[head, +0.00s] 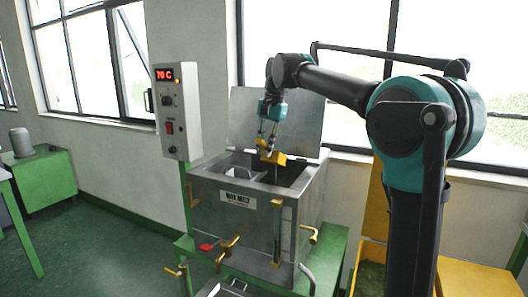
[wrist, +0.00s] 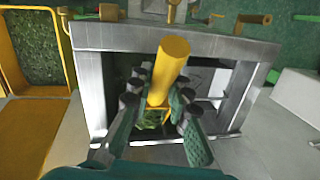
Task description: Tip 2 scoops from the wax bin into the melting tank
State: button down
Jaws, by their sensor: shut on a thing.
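My gripper (head: 268,140) is shut on the yellow scoop (head: 273,157) and holds it above the open top of the grey metal melting tank (head: 240,218). In the wrist view the gripper's fingers (wrist: 154,98) close on the scoop's round handle (wrist: 174,62). Green wax shows in the scoop's bowl below the handle, partly hidden by the fingers. The tank's rim (wrist: 96,95) surrounds the scoop there. A yellow bin (wrist: 35,122), seemingly the wax bin, lies at the left of the wrist view. In the head view my arm partly hides yellow panels of it (head: 374,225).
The tank's lid (head: 303,125) stands raised behind the opening. A control box (head: 178,110) reading 70 C stands left of the tank. Brass taps (head: 228,246) stick out at the tank's front. A green bench (head: 45,180) is at the far left, with open floor between.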

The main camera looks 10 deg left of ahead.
jog(key=shift+w+d+r+g+y, duration=0.2)
jog(key=shift+w+r+g+y, duration=0.1)
jog(key=shift+w+r+g, duration=0.35)
jog(key=shift+w+d+r+g+y, duration=0.25)
jog(key=shift+w+r+g, duration=0.2)
jog(key=shift+r+g, duration=0.25)
jog(key=shift+w+d+r+m+g+y, duration=0.1)
jog(key=shift+w+d+r+g+y, duration=0.15)
jog(key=shift+w+g, duration=0.3)
jog(key=shift+w+d+r+m+g+y, duration=0.1)
jog(key=shift+w+r+g+y, duration=0.1)
jog(key=shift+w+r+g, duration=0.25)
jog(key=shift+w+d+r+m+g+y, duration=0.1)
jog(key=shift+w+d+r+g+y, duration=0.1)
jog(key=shift+w+g, duration=0.4)
jog(key=shift+s+a, duration=0.1)
jog(key=shift+s, duration=0.1)
